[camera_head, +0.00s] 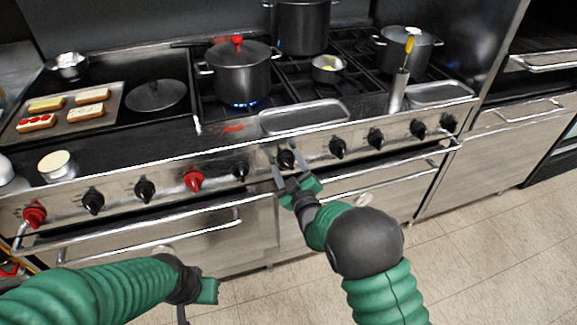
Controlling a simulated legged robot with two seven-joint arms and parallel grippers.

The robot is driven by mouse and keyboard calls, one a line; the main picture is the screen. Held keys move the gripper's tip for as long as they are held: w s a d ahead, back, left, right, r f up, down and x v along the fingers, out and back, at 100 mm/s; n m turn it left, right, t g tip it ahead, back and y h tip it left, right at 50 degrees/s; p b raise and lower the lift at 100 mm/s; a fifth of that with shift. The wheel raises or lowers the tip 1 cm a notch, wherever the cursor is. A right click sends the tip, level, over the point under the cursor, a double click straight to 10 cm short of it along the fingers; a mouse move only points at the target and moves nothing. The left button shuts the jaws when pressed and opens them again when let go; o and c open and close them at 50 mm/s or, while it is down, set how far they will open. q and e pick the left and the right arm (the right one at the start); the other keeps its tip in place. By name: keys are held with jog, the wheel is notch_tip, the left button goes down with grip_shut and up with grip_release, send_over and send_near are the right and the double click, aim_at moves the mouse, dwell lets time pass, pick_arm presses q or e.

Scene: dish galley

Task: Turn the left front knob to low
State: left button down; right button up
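A row of several knobs runs along the stove's front panel. A black knob (286,159) near the middle sits between the fingertips of my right gripper (285,168). The two fingers are spread on either side of it; contact is too small to tell. A black knob (240,170) and a red knob (193,180) are to its left, and another black knob (337,148) is to its right. A blue flame (240,105) burns under the dark lidded pot (238,75). My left gripper (190,300) hangs low in front of the oven, partly cut off, its fingers unclear.
A towel-bar handle (150,240) runs along the oven front below the knobs. The floor (480,260) at right is clear.

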jog(key=shift+o, duration=0.4)
jog(key=shift+s, duration=0.1)
jog(key=p+v, duration=0.1)
jog(key=v, duration=1.5)
jog(key=shift+s, duration=0.3)
jog(key=shift+d+f, duration=0.1)
